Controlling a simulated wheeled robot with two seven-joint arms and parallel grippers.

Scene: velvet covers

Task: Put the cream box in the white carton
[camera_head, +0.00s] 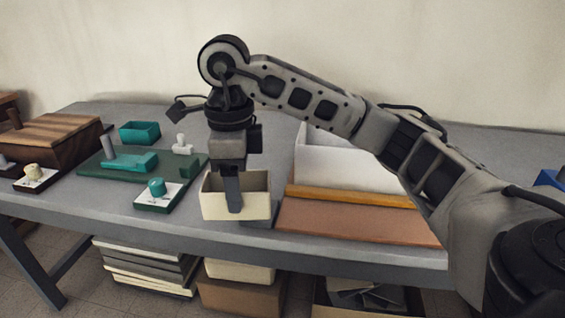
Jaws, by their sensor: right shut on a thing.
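The cream box (257,205) is an open-topped box near the front edge of the grey table, left of the white carton. My right gripper (233,205) points down at it and is shut on its near wall. Whether the box's underside touches the table is hard to tell. The white carton (335,168) stands at the back right of the box, partly hidden behind my right arm. My left gripper is not in view.
A brown board (340,220) with an orange-yellow strip (350,197) lies in front of the carton. A green board (120,172) with teal parts, a teal tray (139,132) and a wooden case (50,135) stand left. Books (145,268) and boxes lie under the table.

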